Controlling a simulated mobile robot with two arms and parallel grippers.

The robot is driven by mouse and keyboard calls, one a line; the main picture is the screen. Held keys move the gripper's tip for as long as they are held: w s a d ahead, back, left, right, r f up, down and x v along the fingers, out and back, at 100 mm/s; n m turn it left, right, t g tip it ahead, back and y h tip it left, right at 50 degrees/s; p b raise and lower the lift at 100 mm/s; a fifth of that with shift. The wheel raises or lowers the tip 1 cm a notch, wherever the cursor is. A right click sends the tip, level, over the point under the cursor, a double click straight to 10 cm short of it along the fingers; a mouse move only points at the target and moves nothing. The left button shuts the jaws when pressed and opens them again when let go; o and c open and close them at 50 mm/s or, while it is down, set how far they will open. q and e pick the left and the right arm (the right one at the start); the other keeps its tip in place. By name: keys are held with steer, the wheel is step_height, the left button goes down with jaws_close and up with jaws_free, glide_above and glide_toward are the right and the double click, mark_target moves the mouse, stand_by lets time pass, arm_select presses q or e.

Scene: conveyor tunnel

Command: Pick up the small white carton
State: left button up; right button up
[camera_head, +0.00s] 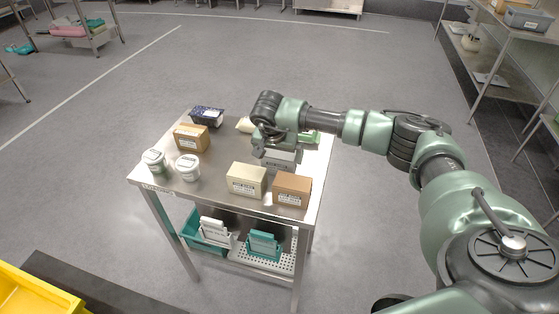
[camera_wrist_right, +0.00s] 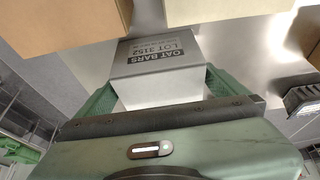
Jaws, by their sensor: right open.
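The small white carton (camera_wrist_right: 158,62), with a grey panel reading "OAT BARS LOT 3152", lies between the two green fingers of my open right gripper (camera_wrist_right: 160,84) in the right wrist view. I cannot tell whether the fingers touch it. In the head view the carton (camera_head: 284,158) is on the steel table, partly hidden by my right gripper (camera_head: 270,152), which is low over the table's right half. My left gripper is not in view.
A cream carton (camera_head: 246,181) and a brown box (camera_head: 291,189) stand at the table's (camera_head: 215,194) front edge, close to the white carton.

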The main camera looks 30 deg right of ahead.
steer(key=c, duration=1.3)
steer(key=shift+r, duration=0.1)
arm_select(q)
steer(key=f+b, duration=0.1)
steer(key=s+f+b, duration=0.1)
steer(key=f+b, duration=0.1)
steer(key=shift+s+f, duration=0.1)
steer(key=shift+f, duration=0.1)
arm_select(e)
step_height(320, 180, up, 20)
